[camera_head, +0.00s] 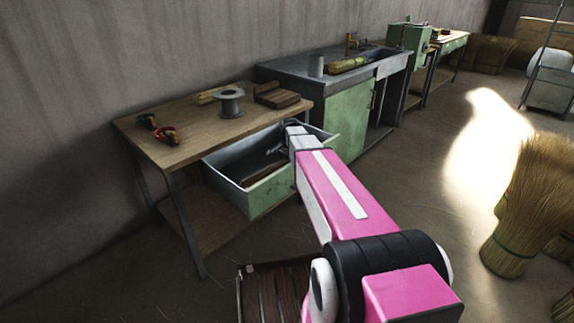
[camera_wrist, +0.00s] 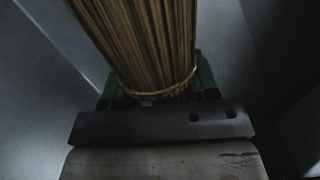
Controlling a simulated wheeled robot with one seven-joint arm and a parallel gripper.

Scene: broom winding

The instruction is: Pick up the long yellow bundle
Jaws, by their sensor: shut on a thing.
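In the wrist view a long yellow straw bundle (camera_wrist: 145,40), tied with a cord, runs up from my gripper (camera_wrist: 156,88). Green jaw parts show on both sides of it near the cord, and the jaws are shut on it. Its far end is out of frame. In the head view my arm reaches over the open green drawer (camera_head: 268,191) under the wooden table. The jaws and the held bundle cannot be made out clearly there.
On the wooden table (camera_head: 180,133) are a grey spool (camera_head: 230,103), brown blocks (camera_head: 276,96), light sticks (camera_head: 212,95) and red-and-green tools (camera_head: 165,134). Another yellow bundle (camera_head: 348,65) lies by the sink. Large straw bundles (camera_head: 535,190) stand at right.

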